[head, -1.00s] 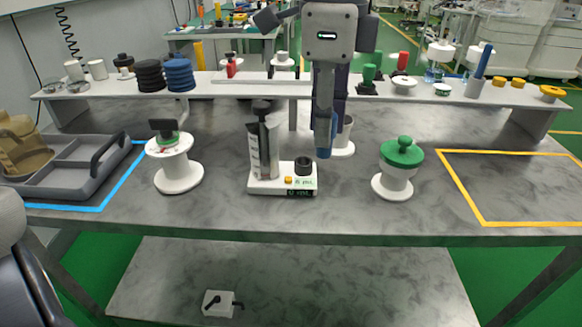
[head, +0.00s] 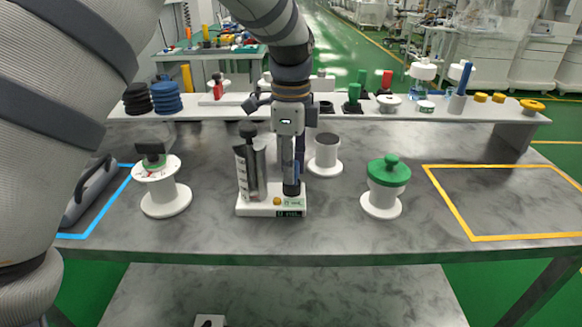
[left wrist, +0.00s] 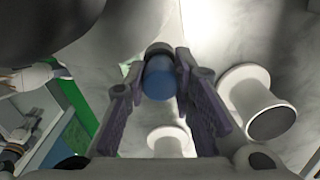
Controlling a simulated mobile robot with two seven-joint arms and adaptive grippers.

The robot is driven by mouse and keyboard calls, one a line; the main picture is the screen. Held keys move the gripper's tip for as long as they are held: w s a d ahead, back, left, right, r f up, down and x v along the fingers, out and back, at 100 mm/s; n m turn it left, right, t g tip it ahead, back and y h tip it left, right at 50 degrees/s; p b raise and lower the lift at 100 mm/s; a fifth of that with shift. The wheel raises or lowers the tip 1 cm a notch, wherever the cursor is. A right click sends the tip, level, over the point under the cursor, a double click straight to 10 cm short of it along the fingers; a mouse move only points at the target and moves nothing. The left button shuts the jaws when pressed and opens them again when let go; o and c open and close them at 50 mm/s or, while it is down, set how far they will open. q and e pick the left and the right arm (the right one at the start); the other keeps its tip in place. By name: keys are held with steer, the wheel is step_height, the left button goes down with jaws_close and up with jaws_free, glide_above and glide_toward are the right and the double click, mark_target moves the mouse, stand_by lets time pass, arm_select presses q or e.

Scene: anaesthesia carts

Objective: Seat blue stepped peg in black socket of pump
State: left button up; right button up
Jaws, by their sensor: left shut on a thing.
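The pump (head: 250,208) stands on the table, with a white base and an upright grey column. Its black socket (head: 291,189) is on the base's right side. My left gripper (head: 290,172) points straight down over the socket, shut on the blue peg (head: 297,173). The peg is mostly hidden by the fingers in the head view. In the left wrist view the blue peg (left wrist: 160,80) shows between the fingers, with a dark ring at its far end. The peg's lower end meets the socket; how deep it sits cannot be told. My right gripper is not in view.
A white pedestal cup (head: 325,157) stands close behind the gripper's right. A green-lidded white jar (head: 385,187) is to the right, and a white stand (head: 165,195) to the left. A raised shelf (head: 340,110) runs behind. The yellow-outlined area (head: 505,200) is empty.

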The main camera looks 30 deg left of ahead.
arm_select(q)
steer(key=shift+f, duration=0.3)
steer(key=shift+f, duration=0.1)
steer(key=o, duration=0.9)
steer(key=shift+o, duration=0.2)
step_height(320, 180, up, 12)
